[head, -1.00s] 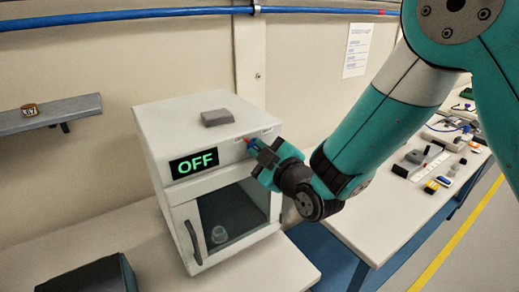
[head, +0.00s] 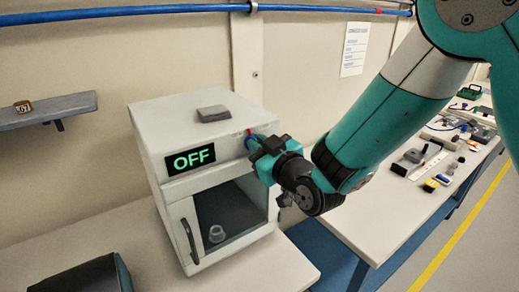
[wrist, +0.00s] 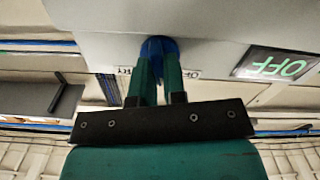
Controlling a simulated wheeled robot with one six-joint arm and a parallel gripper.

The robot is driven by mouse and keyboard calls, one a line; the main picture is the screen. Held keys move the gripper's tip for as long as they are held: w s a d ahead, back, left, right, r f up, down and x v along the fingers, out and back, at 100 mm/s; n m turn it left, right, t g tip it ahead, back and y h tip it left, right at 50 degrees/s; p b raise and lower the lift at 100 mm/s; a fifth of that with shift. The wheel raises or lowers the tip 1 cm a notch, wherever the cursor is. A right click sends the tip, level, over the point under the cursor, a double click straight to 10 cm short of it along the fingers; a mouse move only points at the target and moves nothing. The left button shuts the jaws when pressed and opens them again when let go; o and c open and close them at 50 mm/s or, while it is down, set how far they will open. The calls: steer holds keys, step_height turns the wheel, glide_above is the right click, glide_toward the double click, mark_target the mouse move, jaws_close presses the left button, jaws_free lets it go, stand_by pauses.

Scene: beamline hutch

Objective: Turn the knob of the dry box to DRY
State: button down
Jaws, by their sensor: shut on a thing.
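The dry box (head: 222,172) is a white cabinet on the bench, with a dark window in its front door. Its display (head: 190,160) reads OFF in green; it also shows, upside down, in the wrist view (wrist: 275,65). The knob (wrist: 158,47) is blue and sits on the front panel beside the display, with label lettering partly hidden around it. My gripper (head: 256,146) is at the upper right of the box front. In the wrist view its two fingers (wrist: 155,75) are shut on the knob, one on each side. The knob's pointer direction is hidden.
A grey block (head: 213,113) lies on top of the box. A small container (head: 217,233) stands inside. A wall shelf (head: 45,112) is at left and a dark case (head: 82,275) at lower left. The right bench (head: 400,205) holds several small items.

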steer(key=m, duration=1.1)
steer(key=shift+w+d+r+m, duration=0.15)
steer(key=shift+w+d+m, duration=0.1)
steer(key=shift+m, duration=0.15)
stand_by(0.3)
steer(key=c, duration=1.5)
jaws_free()
steer(key=shift+o, duration=0.2)
steer(key=shift+f+b, duration=0.2)
steer(key=shift+b, duration=0.15)
steer(key=b+v, duration=1.7)
steer(key=b, duration=0.1)
steer(key=shift+b, duration=0.4)
